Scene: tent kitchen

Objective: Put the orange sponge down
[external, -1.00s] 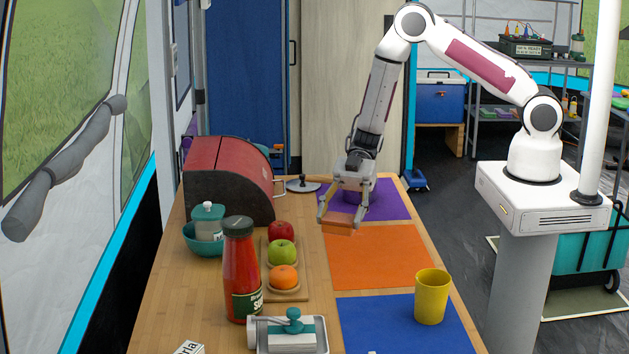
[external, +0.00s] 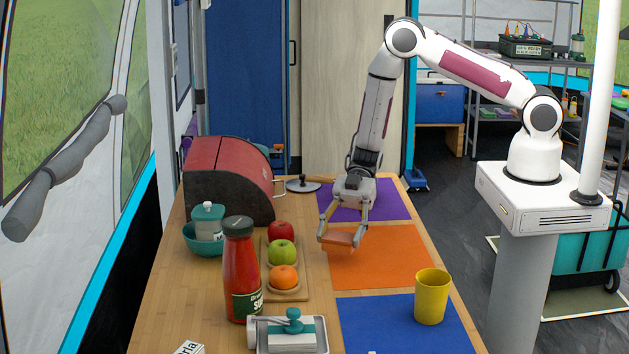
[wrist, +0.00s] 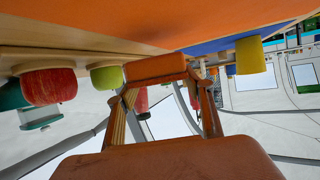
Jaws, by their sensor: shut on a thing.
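My gripper (external: 342,239) is shut on the orange sponge (external: 339,236), holding it level at the left edge of the orange mat (external: 385,262). In the wrist view the sponge (wrist: 156,69) sits between the fingertips, close to the table surface. I cannot tell whether it touches the mat or table.
A purple mat (external: 388,200) lies behind and a blue mat (external: 390,330) with a yellow cup (external: 432,297) in front. To the left are a board with a red apple (external: 281,230), green apple (external: 281,252) and orange (external: 284,276), a sauce bottle (external: 242,275) and a bread box (external: 222,180).

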